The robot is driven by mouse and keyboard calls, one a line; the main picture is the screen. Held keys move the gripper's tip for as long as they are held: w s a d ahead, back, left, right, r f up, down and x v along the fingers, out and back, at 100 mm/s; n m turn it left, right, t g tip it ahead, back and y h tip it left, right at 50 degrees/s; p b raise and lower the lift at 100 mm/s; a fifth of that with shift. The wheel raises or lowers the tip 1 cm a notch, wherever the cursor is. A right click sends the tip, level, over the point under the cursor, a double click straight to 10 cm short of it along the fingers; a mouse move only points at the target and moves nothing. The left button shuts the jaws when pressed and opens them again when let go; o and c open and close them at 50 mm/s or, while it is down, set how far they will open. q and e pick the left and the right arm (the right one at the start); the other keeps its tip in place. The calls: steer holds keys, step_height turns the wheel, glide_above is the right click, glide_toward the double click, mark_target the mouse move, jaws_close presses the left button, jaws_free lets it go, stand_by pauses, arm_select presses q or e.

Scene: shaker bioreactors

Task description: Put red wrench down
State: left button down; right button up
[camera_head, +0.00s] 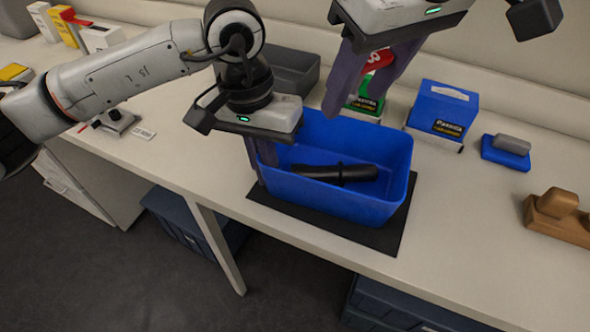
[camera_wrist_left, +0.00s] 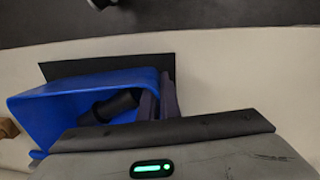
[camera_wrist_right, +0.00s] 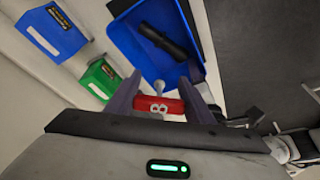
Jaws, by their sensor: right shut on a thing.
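The red wrench (camera_wrist_right: 145,104), marked with a white "8", is between the fingers of my right gripper (camera_wrist_right: 163,95). A grey metal end shows beyond its red part. In the head view the wrench (camera_head: 378,61) is partly hidden by my right gripper (camera_head: 370,85), which is raised above the back edge of the blue bin (camera_head: 340,205). My left gripper (camera_head: 262,165) points down at the bin's left wall, with its fingers close together about that wall. In the left wrist view, I cannot tell whether its fingers (camera_wrist_left: 158,103) press on the wall.
The bin stands on a black mat (camera_head: 395,236) and holds a dark tool-like object (camera_head: 335,173). A green box (camera_head: 367,102), a blue box (camera_head: 441,108) and a grey bin (camera_head: 292,70) stand behind. A blue block (camera_head: 506,152) and a brown block (camera_head: 560,215) sit right.

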steer(key=s+f+m+g, duration=0.1)
steer(key=f+m, duration=0.2)
steer(key=f, duration=0.1)
steer(key=s+f+m+g+h, duration=0.1)
steer(key=f+m, duration=0.3)
steer(key=f, duration=0.1)
steer(key=f+m+g+h, duration=0.1)
steer(key=f+m, duration=0.2)
steer(key=f, duration=0.1)
steer(key=shift+s+d+f, duration=0.25)
steer(key=shift+s+d, duration=0.1)
steer(key=shift+s, duration=0.05)
steer(key=shift+f, duration=0.1)
steer(key=shift+f, duration=0.35)
steer(key=shift+f, duration=0.15)
steer(key=o, duration=1.1)
steer(key=shift+c, duration=0.2)
